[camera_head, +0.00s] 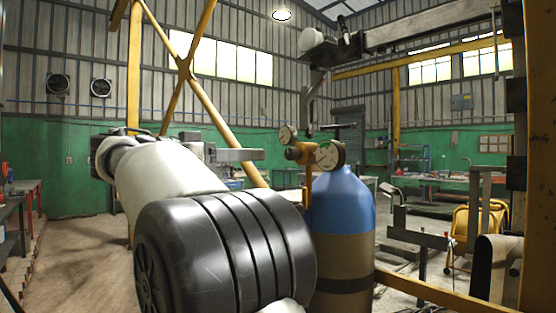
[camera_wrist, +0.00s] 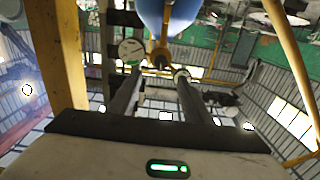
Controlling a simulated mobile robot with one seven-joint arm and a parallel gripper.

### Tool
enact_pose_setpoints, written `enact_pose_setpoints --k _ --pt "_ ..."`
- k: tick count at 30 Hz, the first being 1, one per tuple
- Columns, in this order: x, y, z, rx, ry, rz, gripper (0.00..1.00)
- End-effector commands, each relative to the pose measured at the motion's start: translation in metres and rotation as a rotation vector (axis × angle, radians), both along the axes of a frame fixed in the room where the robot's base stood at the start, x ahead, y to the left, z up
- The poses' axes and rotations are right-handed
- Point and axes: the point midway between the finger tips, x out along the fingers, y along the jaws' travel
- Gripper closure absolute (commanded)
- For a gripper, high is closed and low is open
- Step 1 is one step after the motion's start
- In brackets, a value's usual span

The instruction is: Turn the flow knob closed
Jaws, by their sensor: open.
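A blue gas cylinder (camera_head: 342,200) stands right of my arm in the head view, with a brass regulator (camera_head: 300,153) and two round gauges on top. In the wrist view, the gripper (camera_wrist: 159,73) is open and empty. The brass regulator (camera_wrist: 160,56) shows beyond and between its fingertips, with a gauge (camera_wrist: 131,51) to the left and the cylinder (camera_wrist: 170,14) above.
A yellow post (camera_wrist: 62,50) rises close on the left in the wrist view. A yellow diagonal brace (camera_head: 215,108) stands behind my arm. A yellow chair (camera_head: 478,228) and workbenches are at the right. Another bench (camera_head: 22,190) is at far left; floor beside it is clear.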

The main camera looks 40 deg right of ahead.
Motion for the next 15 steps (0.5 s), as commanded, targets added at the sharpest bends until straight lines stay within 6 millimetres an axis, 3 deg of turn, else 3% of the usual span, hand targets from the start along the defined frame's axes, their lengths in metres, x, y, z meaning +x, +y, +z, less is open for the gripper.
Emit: enact_pose_setpoints --k 9,15 --pt "0.004 -0.072 -0.001 0.002 0.002 -0.004 0.55" --pt "0.008 -0.105 -0.001 0.001 0.003 -0.002 0.55"
